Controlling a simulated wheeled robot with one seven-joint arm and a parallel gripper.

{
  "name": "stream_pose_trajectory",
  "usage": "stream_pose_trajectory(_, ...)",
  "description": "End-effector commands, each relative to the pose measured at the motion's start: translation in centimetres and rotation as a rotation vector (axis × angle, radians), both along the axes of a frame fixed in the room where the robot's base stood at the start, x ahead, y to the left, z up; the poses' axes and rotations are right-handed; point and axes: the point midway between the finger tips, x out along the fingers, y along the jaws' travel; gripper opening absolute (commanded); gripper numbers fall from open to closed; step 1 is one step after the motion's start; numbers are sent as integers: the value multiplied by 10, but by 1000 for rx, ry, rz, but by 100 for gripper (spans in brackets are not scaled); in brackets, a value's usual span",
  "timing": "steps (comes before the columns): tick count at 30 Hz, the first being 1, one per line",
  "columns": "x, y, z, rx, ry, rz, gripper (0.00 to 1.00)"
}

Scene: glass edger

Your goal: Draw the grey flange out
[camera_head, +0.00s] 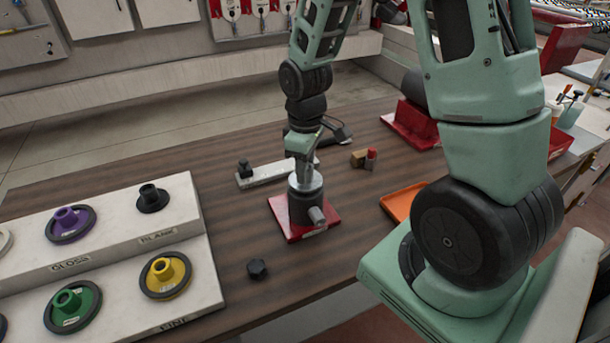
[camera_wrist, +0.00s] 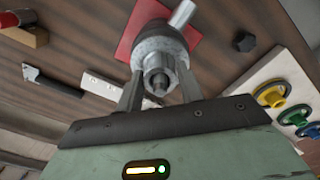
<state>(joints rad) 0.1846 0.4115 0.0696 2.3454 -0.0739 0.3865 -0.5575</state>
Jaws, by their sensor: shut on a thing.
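The grey flange (camera_head: 305,182) sits on top of a dark upright spindle housing (camera_head: 301,207), which stands on a red base plate (camera_head: 283,223) on the brown table. A short grey stub juts from the housing's side. My gripper (camera_head: 303,165) points down onto the flange from above. In the wrist view, the two fingers of my gripper (camera_wrist: 160,80) are shut on the hub of the grey flange (camera_wrist: 157,48), one on either side. How far the flange sits down on the spindle is hidden.
A pale stepped rack at left holds purple (camera_head: 68,222), black (camera_head: 150,197), green (camera_head: 72,305) and yellow (camera_head: 165,276) flanges. A black hex nut (camera_head: 257,269) lies in front. An orange tray (camera_head: 400,203) is at right.

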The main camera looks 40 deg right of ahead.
Motion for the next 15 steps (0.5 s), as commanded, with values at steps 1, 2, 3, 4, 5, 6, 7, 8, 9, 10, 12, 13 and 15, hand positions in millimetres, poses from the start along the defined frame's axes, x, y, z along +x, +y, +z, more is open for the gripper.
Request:
stream_pose_trajectory(1, 0, 0, 2, 0, -1, 0, 4)
stream_pose_trajectory(2, 0, 0, 3, 0, -1, 0, 4)
stream_pose_trajectory(3, 0, 0, 3, 0, -1, 0, 4)
stream_pose_trajectory(4, 0, 0, 4, 0, -1, 0, 4)
stream_pose_trajectory(5, 0, 0, 5, 0, -1, 0, 4)
stream_pose_trajectory(6, 0, 0, 5, 0, -1, 0, 4)
stream_pose_trajectory(7, 0, 0, 6, 0, -1, 0, 4)
stream_pose_trajectory(8, 0, 0, 7, 0, -1, 0, 4)
stream_pose_trajectory(9, 0, 0, 7, 0, -1, 0, 4)
stream_pose_trajectory(10, 0, 0, 8, 0, -1, 0, 4)
stream_pose_trajectory(12, 0, 0, 9, 0, -1, 0, 4)
stream_pose_trajectory(13, 0, 0, 10, 0, -1, 0, 4)
stream_pose_trajectory(15, 0, 0, 11, 0, -1, 0, 4)
